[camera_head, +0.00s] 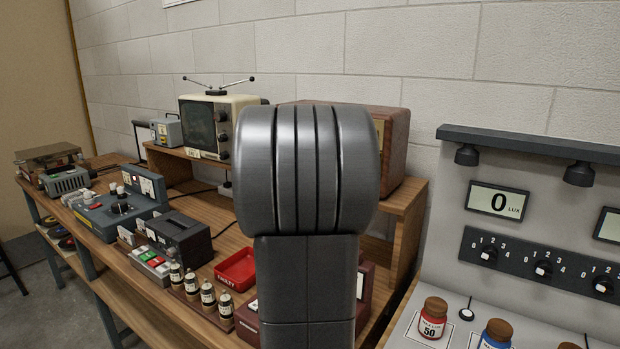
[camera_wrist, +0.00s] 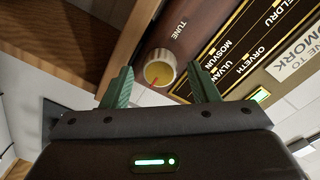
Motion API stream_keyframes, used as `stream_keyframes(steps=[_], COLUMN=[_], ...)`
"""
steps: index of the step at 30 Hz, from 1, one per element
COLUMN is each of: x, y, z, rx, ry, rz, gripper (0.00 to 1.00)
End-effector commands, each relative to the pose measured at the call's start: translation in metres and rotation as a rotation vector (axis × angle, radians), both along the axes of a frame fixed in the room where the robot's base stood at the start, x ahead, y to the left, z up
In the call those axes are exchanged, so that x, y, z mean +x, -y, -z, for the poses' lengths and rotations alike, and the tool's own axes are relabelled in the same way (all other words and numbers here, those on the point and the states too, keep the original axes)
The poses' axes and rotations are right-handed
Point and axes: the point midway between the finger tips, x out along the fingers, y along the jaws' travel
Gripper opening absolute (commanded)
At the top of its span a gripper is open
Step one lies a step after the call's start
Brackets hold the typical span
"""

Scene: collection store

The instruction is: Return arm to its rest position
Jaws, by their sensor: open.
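My arm stands large in the middle of the head view, and its grey link hides part of the bench behind it. My gripper (camera_wrist: 160,90) shows in the wrist view with its two green fingers apart and nothing between them. Beyond the fingers is the TUNE knob (camera_wrist: 159,70) of a brown radio with a dark dial panel (camera_wrist: 225,50). The knob appears beyond the fingertips, and I cannot tell the exact gap. The gripper itself is hidden in the head view.
The wooden bench holds a small television (camera_head: 213,125), a blue control unit (camera_head: 118,212), a red tray (camera_head: 237,268) and several small bottles. A brown cabinet (camera_head: 395,140) stands behind my arm. At right, a grey lux panel (camera_head: 498,201) stands above a red-labelled jar (camera_head: 433,318).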

Motion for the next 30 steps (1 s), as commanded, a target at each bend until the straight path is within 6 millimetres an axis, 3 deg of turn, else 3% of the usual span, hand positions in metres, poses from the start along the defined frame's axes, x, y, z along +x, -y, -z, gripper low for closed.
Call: stream_keyframes(steps=[18, 30], x=[0.0002, 0.0002], y=[-0.0006, -0.0004], z=[-0.0005, 0.0011], rx=[-0.503, -0.614], ry=[-0.339, -0.413], rz=[0.0, 0.0], gripper=[0.54, 0.54])
